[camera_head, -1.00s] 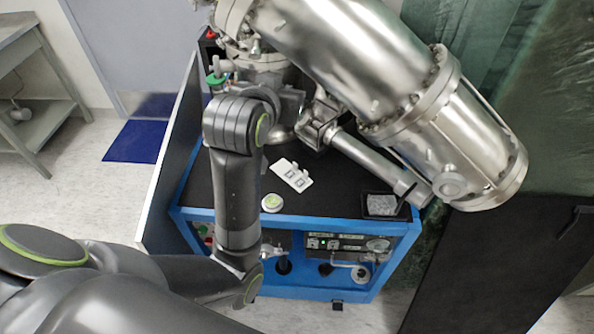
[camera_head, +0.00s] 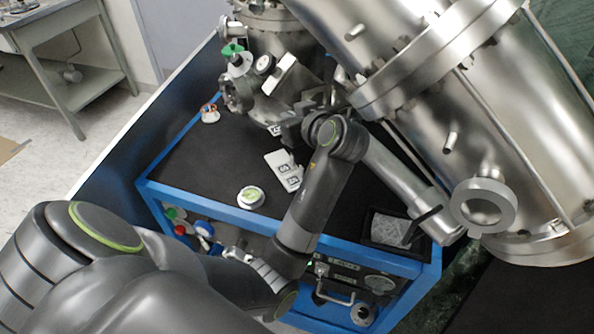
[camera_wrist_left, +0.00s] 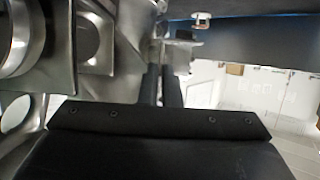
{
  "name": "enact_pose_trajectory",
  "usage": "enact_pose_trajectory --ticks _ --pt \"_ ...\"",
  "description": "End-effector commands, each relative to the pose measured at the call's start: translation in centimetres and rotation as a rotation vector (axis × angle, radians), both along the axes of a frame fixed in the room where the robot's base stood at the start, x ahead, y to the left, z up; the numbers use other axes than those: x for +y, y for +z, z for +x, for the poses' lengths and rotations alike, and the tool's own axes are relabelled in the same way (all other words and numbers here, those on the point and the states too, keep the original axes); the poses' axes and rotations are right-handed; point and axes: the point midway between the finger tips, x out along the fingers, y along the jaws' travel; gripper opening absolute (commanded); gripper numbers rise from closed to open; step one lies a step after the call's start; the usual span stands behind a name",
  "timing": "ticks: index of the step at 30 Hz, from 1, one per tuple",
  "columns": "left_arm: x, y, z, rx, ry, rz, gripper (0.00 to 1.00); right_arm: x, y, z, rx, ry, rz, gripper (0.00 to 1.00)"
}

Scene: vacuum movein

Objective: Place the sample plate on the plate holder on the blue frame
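My left gripper (camera_head: 290,131) is over the black top of the blue frame (camera_head: 343,247), its fingers pointing left. It appears shut on a small pale sample plate (camera_head: 275,130), held beyond the fingertips. In the left wrist view the dark fingers (camera_wrist_left: 163,85) are close together, with the grey-white plate (camera_wrist_left: 182,48) at their ends. A white plate holder (camera_head: 281,164) with dark square marks lies flat on the black top, below the held plate in the picture. The two look apart; the height of the gap cannot be told. My right gripper is not in view.
A large metal vacuum chamber (camera_head: 440,95) overhangs the right side, with a metal tube close to my wrist. A round white-green item (camera_head: 250,197) sits near the front edge. A black tray (camera_head: 392,230) with grey contents is at right.

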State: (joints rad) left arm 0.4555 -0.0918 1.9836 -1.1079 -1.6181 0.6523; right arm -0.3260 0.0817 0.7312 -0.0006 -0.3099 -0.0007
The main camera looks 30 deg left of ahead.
Motion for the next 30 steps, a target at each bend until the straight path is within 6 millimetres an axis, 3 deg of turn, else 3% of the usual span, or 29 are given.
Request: enact_pose_trajectory --ticks 7,14,21,30 --pt "0.0 -4.6 -0.1 0.007 0.006 -0.001 0.00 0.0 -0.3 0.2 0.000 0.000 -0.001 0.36" --pt "0.0 -6.6 -0.1 0.003 0.006 -0.001 0.00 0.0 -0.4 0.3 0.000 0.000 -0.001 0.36" --pt "0.1 -9.7 -0.1 0.005 0.006 -0.001 0.00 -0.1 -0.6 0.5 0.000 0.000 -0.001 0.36" --pt "0.0 -10.3 -0.1 0.008 0.006 -0.006 0.00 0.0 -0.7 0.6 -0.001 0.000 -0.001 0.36"
